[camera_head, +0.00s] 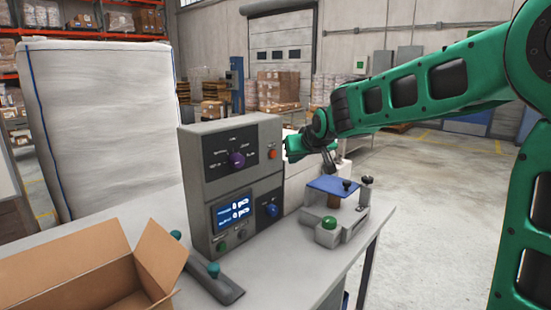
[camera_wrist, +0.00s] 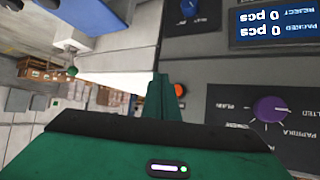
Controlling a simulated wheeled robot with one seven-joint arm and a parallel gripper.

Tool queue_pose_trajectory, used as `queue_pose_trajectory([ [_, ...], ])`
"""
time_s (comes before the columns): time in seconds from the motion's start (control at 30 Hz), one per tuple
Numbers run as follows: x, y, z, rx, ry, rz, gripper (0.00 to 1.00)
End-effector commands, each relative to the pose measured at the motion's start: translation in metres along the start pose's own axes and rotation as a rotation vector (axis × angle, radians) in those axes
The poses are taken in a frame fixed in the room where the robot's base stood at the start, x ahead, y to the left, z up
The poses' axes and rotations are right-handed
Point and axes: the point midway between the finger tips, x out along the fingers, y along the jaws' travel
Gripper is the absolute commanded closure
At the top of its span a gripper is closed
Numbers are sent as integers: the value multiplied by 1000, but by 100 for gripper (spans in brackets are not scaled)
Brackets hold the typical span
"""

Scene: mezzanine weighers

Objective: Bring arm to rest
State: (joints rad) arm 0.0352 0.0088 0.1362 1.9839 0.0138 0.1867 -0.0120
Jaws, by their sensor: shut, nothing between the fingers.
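My green arm (camera_head: 425,90) reaches in from the right, over the bench. My gripper (camera_head: 290,147) is beside the right edge of the grey control box (camera_head: 195,165), near the orange-red button (camera_head: 272,154). In the wrist view my fingers (camera_wrist: 166,92) are together and empty, with the orange button (camera_wrist: 181,90) close beside them. I cannot tell whether they touch the box. The box has a purple knob (camera_head: 237,159), a blue knob (camera_head: 271,210) and a display (camera_head: 233,211) reading 0 pcs on both lines.
A weigher with a blue plate (camera_head: 332,186) and green knob (camera_head: 329,222) stands below my gripper on the bench (camera_head: 290,275). An open cardboard box (camera_head: 65,290) is at front left, a wrapped white bulk load (camera_head: 100,120) behind. Floor (camera_head: 430,235) at right is clear.

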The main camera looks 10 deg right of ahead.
Motion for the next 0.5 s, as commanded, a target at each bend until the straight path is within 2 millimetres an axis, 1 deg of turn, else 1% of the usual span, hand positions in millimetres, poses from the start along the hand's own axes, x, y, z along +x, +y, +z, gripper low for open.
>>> queue_pose_trajectory([
  [0.13, -5, 3, 4, 0, -1, -1, 100],
  [0.43, -6, 4, 5, 0, -1, -1, 100],
  [0.5, -8, 7, 8, 3, -9, 4, 100],
])
